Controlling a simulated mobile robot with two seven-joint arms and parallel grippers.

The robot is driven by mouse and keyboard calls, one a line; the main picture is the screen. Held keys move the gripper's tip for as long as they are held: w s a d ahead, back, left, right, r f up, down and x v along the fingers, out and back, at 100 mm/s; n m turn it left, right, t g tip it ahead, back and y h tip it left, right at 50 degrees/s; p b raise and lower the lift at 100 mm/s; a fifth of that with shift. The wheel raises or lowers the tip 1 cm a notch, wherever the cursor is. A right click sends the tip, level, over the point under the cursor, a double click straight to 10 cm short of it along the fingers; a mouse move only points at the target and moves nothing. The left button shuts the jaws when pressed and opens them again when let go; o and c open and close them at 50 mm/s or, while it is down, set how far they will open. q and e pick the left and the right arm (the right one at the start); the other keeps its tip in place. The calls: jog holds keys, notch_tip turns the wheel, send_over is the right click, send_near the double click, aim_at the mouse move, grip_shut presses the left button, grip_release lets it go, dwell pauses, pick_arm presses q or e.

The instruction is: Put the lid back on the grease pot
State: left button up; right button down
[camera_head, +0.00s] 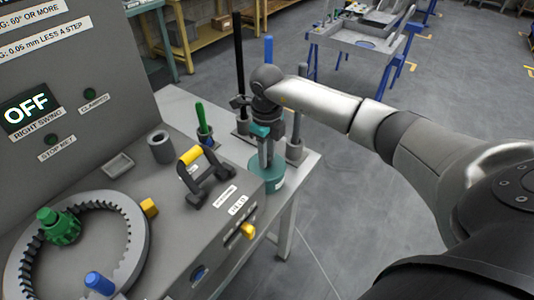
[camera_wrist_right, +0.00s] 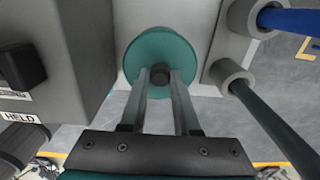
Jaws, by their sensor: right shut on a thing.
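The teal grease pot (camera_head: 267,187) stands upright on the light bench at the right end of the grey machine. In the right wrist view its round teal lid (camera_wrist_right: 148,50) shows from above, with a dark knob (camera_wrist_right: 160,73) in the middle. My right gripper (camera_head: 266,163) points down over the pot, its fingers (camera_wrist_right: 161,80) shut on the knob from both sides. The lid lies over the pot's mouth; whether it rests fully on the rim I cannot tell. My left gripper is not in view.
Grey holders with a blue-handled tool (camera_wrist_right: 285,20) and a dark rod (camera_wrist_right: 262,115) stand close beside the pot. A green-handled tool (camera_head: 200,115) stands behind. The machine's yellow-gripped handle (camera_head: 190,156) is left of the pot. The bench's right edge is near.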

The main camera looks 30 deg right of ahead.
jog(key=shift+f, duration=0.45)
dwell(0.4)
jog(key=c, duration=0.6)
grip_release()
jog(key=shift+o, duration=0.2)
notch_tip(320, 180, up, 15)
jog(key=p, duration=0.1)
jog(key=shift+r, duration=0.15)
jog(key=shift+s, duration=0.1)
